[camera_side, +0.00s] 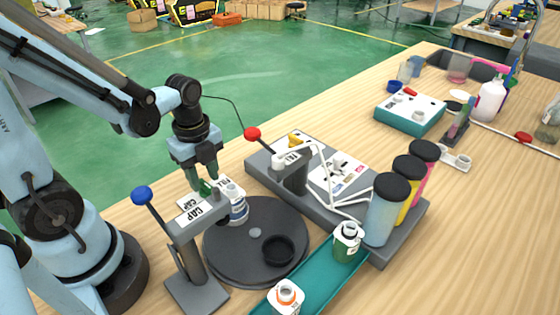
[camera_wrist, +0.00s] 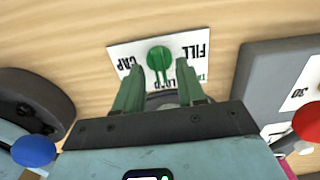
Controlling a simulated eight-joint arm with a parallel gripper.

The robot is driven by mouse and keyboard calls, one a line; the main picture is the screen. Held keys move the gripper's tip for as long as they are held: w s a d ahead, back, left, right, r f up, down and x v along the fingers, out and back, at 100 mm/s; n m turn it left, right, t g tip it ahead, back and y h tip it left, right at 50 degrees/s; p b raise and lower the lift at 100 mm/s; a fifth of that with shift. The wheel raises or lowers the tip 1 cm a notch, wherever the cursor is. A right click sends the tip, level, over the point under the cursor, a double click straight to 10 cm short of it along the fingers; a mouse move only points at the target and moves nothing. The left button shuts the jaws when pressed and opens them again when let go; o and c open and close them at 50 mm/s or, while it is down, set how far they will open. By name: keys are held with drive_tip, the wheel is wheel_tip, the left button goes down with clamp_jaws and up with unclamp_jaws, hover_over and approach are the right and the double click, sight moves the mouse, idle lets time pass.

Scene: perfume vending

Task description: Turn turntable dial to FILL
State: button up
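The turntable dial (camera_wrist: 159,58) is a round green knob on a white label plate (camera_wrist: 120,50). FILL is printed to its right in the wrist view, CAP to its left, and LOAD is partly covered below it. The knob's bar points down in that view, toward the partly covered label. My gripper (camera_wrist: 158,72) is open, with one green finger on either side of the dial's lower part; contact cannot be told. In the side view my gripper (camera_side: 203,182) is low over the plate. The dark turntable (camera_side: 225,262) carries a white and blue bottle (camera_side: 238,208) and a black ring holder (camera_side: 278,250).
The capping stand (camera_side: 187,255) with a blue-ball lever (camera_side: 141,194) is close in front of my gripper. The filling stand (camera_side: 295,175) with a red-ball lever (camera_side: 253,134) is to the right. A teal track (camera_side: 315,278) holds two bottles.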

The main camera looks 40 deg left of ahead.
drive_tip(key=shift+f, duration=0.6)
drive_tip(key=shift+c, duration=0.4)
clamp_jaws()
